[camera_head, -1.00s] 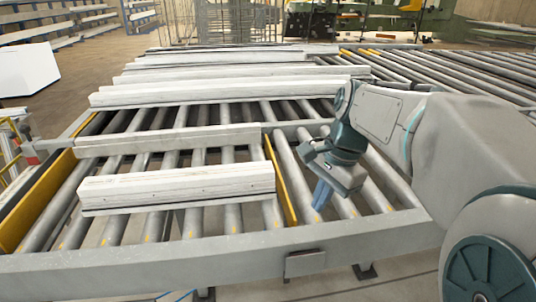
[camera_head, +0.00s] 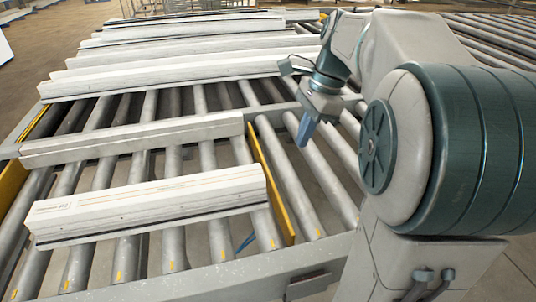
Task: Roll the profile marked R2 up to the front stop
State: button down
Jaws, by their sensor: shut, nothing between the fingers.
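A pale long profile (camera_head: 150,202) lies across the rollers nearest the front, its right end close to a yellow guide plate. Faint print shows on it, but I cannot read a mark. A second pale profile or crossbar (camera_head: 130,140) lies behind it. Several more long profiles (camera_head: 190,65) lie side by side farther back. I cannot read R2 on any of them. My gripper (camera_head: 304,132) is shut and empty, above the rollers right of the yellow guide, apart from the front profile. I cannot clearly make out a front stop.
Yellow guide plates stand at the right (camera_head: 270,180) and left (camera_head: 10,190) of the front bay. The grey front rail (camera_head: 230,278) closes the near edge. Bare rollers (camera_head: 180,255) lie between it and the front profile. My arm fills the right side.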

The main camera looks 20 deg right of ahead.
jog(key=a+f, duration=0.2)
jog(key=f, duration=0.1)
jog(key=a+f, duration=0.2)
jog(key=f, duration=0.1)
jog(key=a+f, duration=0.2)
jog(key=f, duration=0.1)
jog(key=shift+s+f+p, duration=0.15)
jog(key=shift+p, duration=0.2)
jog(key=shift+a, duration=0.55)
